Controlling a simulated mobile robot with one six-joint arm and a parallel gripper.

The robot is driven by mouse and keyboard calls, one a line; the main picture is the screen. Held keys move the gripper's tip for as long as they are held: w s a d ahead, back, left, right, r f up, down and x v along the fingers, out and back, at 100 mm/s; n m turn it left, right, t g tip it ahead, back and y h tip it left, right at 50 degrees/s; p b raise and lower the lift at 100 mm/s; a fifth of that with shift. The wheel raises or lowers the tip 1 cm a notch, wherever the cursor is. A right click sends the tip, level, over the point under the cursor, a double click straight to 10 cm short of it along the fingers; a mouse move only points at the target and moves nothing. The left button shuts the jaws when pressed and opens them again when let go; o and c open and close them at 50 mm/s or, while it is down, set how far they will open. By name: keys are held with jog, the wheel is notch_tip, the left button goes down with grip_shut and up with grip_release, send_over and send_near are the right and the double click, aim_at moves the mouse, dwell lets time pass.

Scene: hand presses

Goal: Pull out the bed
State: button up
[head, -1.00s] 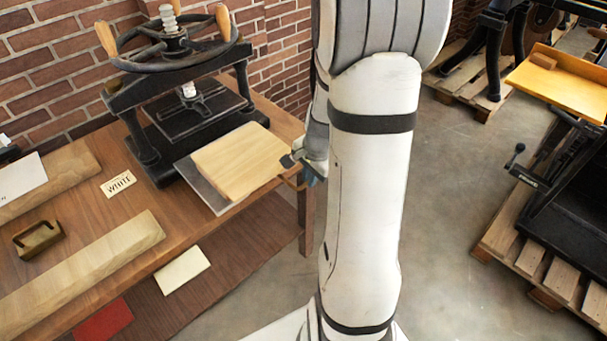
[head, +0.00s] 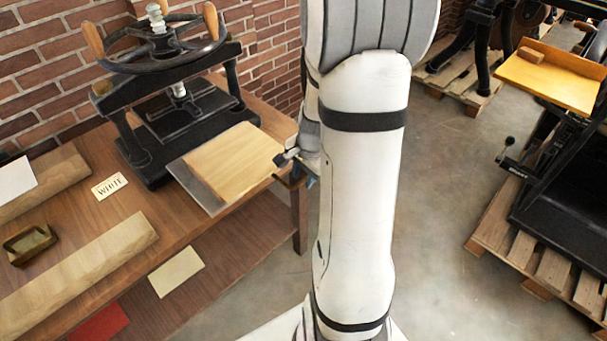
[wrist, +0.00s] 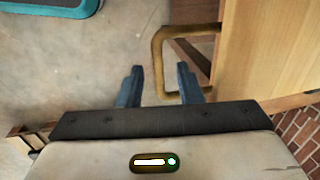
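The hand press (head: 180,95) stands on the workbench at the left, with a dark wheel on top. Its bed (head: 232,163), a pale wooden board on a grey plate, juts out from the press front toward my arm. In the wrist view a pale wooden panel (wrist: 268,55) fills the right side, with a brass-coloured loop handle (wrist: 158,62) beside it. My gripper (wrist: 159,72) is open, its two blue-grey fingers apart with the handle's bar between them in the picture. Contact cannot be told. In the head view my gripper (head: 297,168) is at the board's right edge, partly hidden by my arm.
The workbench (head: 160,215) carries wooden beams (head: 85,270), a small tray-like item (head: 30,244) and a WHITE label (head: 109,186). A lower shelf holds a cream sheet (head: 176,271). Another machine (head: 570,200) stands on pallets at the right. Floor (head: 445,220) between is clear.

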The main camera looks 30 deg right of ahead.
notch_tip(320, 180, up, 8)
jog(key=s, duration=0.1)
jog(key=shift+s+d+f+p, duration=0.15)
jog(key=shift+d+p, duration=0.05)
jog(key=shift+p, duration=0.1)
dwell(0.4)
jog(key=s+a+r+n, duration=0.4)
jog(key=s+a+n, duration=0.1)
jog(key=a+n, duration=0.2)
jog(key=s+a+r+n, duration=0.4)
jog(key=s+a+n, duration=0.2)
jog(key=a+n, duration=0.1)
jog(key=shift+a+r+n+t+h, duration=0.3)
jog(key=shift+a+n, duration=0.1)
jog(key=shift+a, duration=0.2)
